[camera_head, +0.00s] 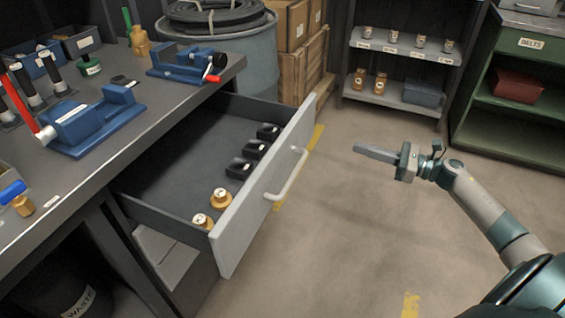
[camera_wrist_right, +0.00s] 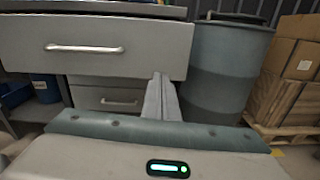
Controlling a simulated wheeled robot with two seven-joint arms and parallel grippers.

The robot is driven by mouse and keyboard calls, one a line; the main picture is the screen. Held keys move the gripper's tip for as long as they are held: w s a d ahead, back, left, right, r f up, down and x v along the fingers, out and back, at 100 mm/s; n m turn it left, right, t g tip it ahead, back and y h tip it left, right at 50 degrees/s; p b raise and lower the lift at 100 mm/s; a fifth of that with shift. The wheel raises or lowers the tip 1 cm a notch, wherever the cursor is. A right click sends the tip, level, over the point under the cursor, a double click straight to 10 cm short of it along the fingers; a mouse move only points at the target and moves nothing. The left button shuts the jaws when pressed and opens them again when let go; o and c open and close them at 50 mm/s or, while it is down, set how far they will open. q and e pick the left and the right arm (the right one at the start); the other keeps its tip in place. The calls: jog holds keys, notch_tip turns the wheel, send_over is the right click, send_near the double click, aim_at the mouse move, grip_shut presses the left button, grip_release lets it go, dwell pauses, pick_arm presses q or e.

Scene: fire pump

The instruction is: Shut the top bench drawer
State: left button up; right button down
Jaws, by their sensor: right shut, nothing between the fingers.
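The top bench drawer (camera_head: 264,190) is pulled far out from under the bench (camera_head: 150,125). Its grey front carries a pale bar handle (camera_head: 289,175). Inside lie several black blocks (camera_head: 255,149) and brass fittings (camera_head: 221,197). The drawer front also shows in the right wrist view (camera_wrist_right: 150,40), at the upper left. My right gripper (camera_head: 358,149) is shut and empty. It is to the right of the drawer front, apart from it, with its fingers pointing left towards it. Its fingers show in the right wrist view (camera_wrist_right: 161,95). My left gripper is not in view.
A lower drawer (camera_wrist_right: 108,99) sits beneath, shut. A blue-grey barrel (camera_head: 240,60) and wooden crates (camera_head: 300,70) stand behind the open drawer. Shelving (camera_head: 400,48) and a green cabinet (camera_head: 520,115) stand at the back right. The floor between drawer and arm is clear.

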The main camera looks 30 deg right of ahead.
aim_at(305, 133)
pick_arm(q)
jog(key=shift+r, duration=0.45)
pick_arm(e)
jog(key=shift+s+a+r+n, duration=0.1)
jog(key=shift+a+r+n, duration=0.15)
jog(key=shift+r+n, duration=0.25)
jog(key=shift+f, duration=0.1)
jog(key=p+x, duration=0.1)
jog(key=x, duration=1.2)
jog(key=shift+a, duration=0.25)
jog(key=shift+w+a+f, duration=0.1)
jog(key=shift+w+a, duration=0.05)
jog(key=shift+w, duration=0.15)
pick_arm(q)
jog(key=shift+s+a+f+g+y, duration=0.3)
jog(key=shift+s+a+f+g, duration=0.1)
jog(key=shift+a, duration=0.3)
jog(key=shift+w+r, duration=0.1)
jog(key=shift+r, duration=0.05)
